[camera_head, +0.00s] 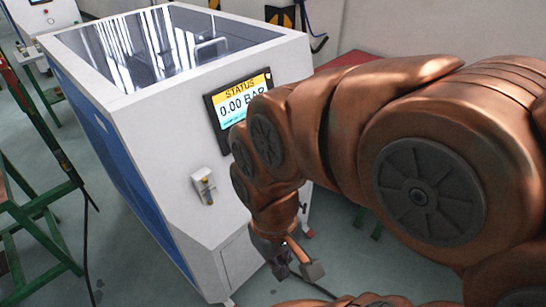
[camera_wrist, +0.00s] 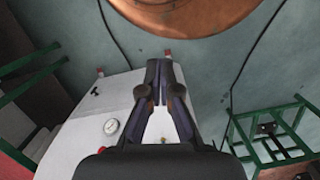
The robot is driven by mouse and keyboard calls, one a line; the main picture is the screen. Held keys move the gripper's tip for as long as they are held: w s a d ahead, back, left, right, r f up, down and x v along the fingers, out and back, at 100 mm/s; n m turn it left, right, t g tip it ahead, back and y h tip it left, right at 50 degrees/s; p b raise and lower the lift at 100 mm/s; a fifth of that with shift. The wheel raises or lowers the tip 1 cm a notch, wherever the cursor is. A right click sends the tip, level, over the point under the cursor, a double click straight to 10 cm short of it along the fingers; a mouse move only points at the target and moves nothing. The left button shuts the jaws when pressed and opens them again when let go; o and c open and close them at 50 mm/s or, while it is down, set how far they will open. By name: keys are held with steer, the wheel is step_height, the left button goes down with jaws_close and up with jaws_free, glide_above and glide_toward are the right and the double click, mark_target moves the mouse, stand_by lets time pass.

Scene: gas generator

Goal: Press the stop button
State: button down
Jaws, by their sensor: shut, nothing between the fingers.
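The generator is a white and blue cabinet (camera_head: 160,110) with a glass top. Its tilted screen (camera_head: 238,108) reads STATUS 0.00 BAR, partly covered by my arm. No stop button can be made out in the head view; my arm hides part of the cabinet. My gripper (camera_head: 296,266) hangs low beside the cabinet, apart from the screen. Its fingers (camera_wrist: 159,64) are together and empty.
A small latch box (camera_head: 203,186) sticks out of the cabinet front. A green stand (camera_head: 40,205) is at the left, and a green frame (camera_wrist: 272,135) shows in the wrist view. Dark cables lie on the grey floor. Open floor (camera_head: 270,288) shows below my gripper.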

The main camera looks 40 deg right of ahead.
steer(key=shift+d, duration=0.15)
steer(key=w+a+f+m+t+y+b, duration=0.25)
steer(key=w+f+y+b, duration=0.2)
steer(key=w, duration=0.45)
steer(key=w+d+f+m+t+y+b, duration=0.2)
steer(key=w+d+m+t+b, duration=0.3)
steer(key=w, duration=0.6)
steer(key=w+d+f+m+t+h+b, duration=0.1)
steer(key=w+d+m+t+b, duration=0.1)
steer(key=d, duration=1)
steer(key=w+d+f+m+t+h+b, duration=0.2)
steer(key=w+d+m+t+b, duration=0.1)
steer(key=d, duration=1)
steer(key=m+t+b, duration=0.1)
steer(key=m, duration=0.1)
steer(key=shift+w+m+b, duration=0.15)
steer(key=shift+m+b, duration=0.2)
